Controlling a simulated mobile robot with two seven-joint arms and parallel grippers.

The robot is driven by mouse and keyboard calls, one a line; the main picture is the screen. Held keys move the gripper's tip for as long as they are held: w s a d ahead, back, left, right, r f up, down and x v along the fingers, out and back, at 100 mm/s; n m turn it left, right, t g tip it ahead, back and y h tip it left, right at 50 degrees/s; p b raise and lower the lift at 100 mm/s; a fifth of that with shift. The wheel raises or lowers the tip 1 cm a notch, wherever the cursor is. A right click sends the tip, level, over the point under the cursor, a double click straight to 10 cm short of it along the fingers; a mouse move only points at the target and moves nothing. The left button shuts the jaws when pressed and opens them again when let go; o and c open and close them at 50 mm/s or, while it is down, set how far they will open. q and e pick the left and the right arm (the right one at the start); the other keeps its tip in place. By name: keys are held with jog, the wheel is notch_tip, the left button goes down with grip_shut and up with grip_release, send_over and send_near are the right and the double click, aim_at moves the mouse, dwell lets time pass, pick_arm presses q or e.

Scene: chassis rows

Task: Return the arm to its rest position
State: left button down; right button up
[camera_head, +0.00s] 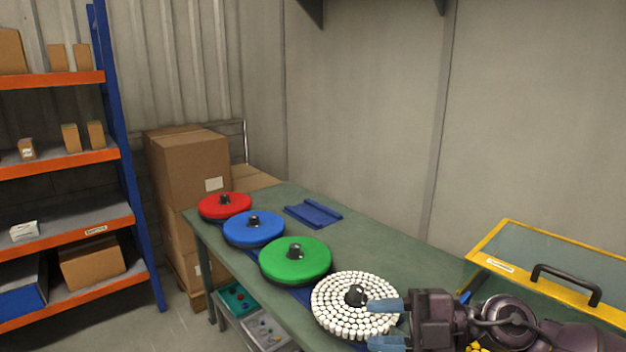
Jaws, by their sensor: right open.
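My right gripper (384,324) is at the lower right of the head view, its arm coming in from the right. Its two blue-grey fingers are apart, with nothing seen between them. The fingertips overlap the right side of a round disc covered in white pegs (338,312), near its black centre knob (355,295). I cannot tell whether they touch it. My left gripper is not in view.
A green table (370,240) carries a red disc (224,206), a blue disc (253,229) and a green disc (290,262) in a row. A blue tray (313,213) lies behind them. A yellow-framed case (545,244) stands right. Shelves (70,215) and boxes (190,165) are left.

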jog(key=d+f+m+t+h, duration=0.3)
jog(key=d+m+t+h, duration=0.45)
jog(key=m, duration=0.45)
jog(key=d+f+m+t+h, duration=0.4)
jog(key=d+m+t+h, duration=0.4)
jog(key=m, duration=0.5)
jog(key=s+d+f+m+g+h, duration=0.1)
jog(key=s+f+g, duration=0.65)
jog(key=s, duration=0.25)
jog(key=s+d+f+m+g+h, duration=0.1)
jog(key=s+f+m+g, duration=0.1)
jog(key=s+f+g, duration=0.65)
pick_arm(q)
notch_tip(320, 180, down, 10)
jog(key=b, duration=1)
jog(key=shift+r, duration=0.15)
pick_arm(e)
jog(key=w+f+t, duration=0.2)
jog(key=f+t, duration=0.2)
jog(key=f, duration=0.7)
jog(key=w+f+n+t, duration=0.1)
jog(key=f+t, duration=0.4)
jog(key=f, duration=0.5)
jog(key=shift+w+f+y, duration=0.35)
jog(key=shift+w+f, duration=0.05)
jog(key=shift+w, duration=0.1)
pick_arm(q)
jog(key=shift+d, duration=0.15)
pick_arm(e)
jog(key=shift+d, duration=0.15)
